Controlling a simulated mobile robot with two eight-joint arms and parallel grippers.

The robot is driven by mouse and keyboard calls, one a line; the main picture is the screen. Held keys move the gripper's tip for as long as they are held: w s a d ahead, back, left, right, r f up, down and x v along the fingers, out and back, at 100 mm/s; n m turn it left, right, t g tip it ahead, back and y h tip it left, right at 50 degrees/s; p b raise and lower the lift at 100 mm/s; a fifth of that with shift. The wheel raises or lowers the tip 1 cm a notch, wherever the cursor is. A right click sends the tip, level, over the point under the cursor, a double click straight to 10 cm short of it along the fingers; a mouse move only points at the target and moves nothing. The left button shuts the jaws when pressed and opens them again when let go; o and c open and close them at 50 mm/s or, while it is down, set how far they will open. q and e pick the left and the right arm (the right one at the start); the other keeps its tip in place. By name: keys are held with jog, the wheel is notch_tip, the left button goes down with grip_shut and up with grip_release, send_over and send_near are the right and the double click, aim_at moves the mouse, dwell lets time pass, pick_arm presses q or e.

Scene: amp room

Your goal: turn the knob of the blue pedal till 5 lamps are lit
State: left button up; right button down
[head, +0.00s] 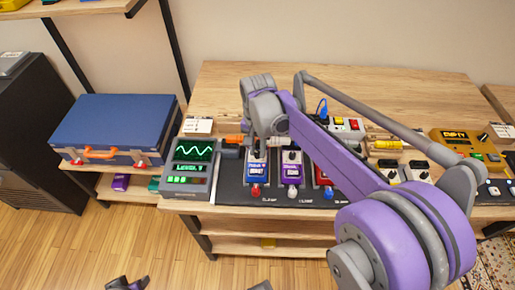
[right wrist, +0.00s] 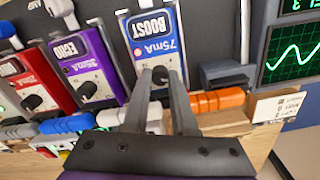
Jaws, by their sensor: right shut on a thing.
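My right gripper (right wrist: 160,80) is shut on this knob from above. In the head view my right gripper (head: 258,152) covers the knob. The meter unit (head: 188,166) shows a wave and a short row of lit green lamps, too small to count surely. A dark part of my left gripper (head: 128,284) shows at the bottom edge.
A purple pedal (head: 291,172) stands close on the right, with a red pedal (head: 321,178) beyond it. An orange-handled tool (head: 236,139) lies behind. A blue case (head: 115,128) sits at the left. My right arm crosses over the bench's right half.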

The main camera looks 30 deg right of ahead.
jog(key=m, duration=0.5)
jog(key=shift+p, duration=0.35)
jog(key=m, duration=0.5)
jog(key=shift+m, duration=0.3)
jog(key=c, duration=0.7)
grip_release()
